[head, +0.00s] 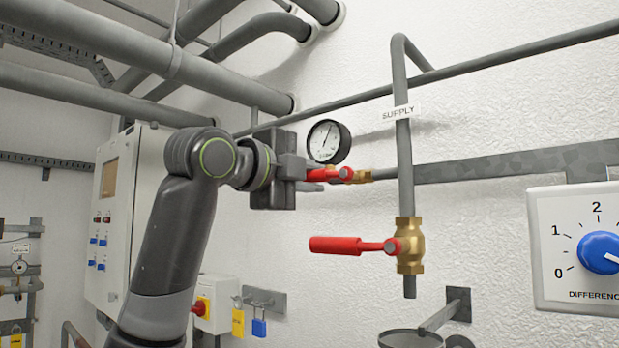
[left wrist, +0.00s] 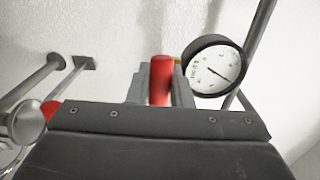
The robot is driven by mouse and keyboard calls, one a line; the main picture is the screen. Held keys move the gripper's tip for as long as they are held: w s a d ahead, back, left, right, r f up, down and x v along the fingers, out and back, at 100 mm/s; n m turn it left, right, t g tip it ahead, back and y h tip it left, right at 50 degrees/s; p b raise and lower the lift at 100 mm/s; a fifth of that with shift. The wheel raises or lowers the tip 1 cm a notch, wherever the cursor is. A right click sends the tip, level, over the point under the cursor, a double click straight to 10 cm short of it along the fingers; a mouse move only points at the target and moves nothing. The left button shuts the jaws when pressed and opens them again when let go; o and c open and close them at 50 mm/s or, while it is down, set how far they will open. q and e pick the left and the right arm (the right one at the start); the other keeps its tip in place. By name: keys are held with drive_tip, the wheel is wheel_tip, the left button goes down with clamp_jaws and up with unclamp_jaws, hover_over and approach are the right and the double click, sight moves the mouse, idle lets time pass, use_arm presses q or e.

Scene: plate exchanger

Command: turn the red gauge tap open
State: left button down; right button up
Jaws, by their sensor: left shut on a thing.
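The red gauge tap (head: 340,174) sits just below the round pressure gauge (head: 327,141), on a short brass fitting beside the grey supply pipe. Its lever points left in the head view. My left gripper (head: 314,178) is at the lever and shut on it, hiding part of it. In the left wrist view the red lever (left wrist: 161,80) stands between the grey fingers, with the gauge (left wrist: 214,67) to its right. My right gripper is in neither view.
A second red-handled brass valve (head: 352,245) is lower on the supply pipe (head: 404,150). A white panel with a blue knob (head: 600,252) is at the right. A control cabinet (head: 120,220) stands at the left, and thick pipes (head: 130,62) run above my arm.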

use_arm(q)
drive_tip(key=c, duration=1.3)
unclamp_jaws()
drive_tip(key=b+v, duration=0.8)
drive_tip(key=v, duration=0.9)
drive_tip(key=shift+s, duration=0.2)
drive_tip(key=shift+a, duration=0.15)
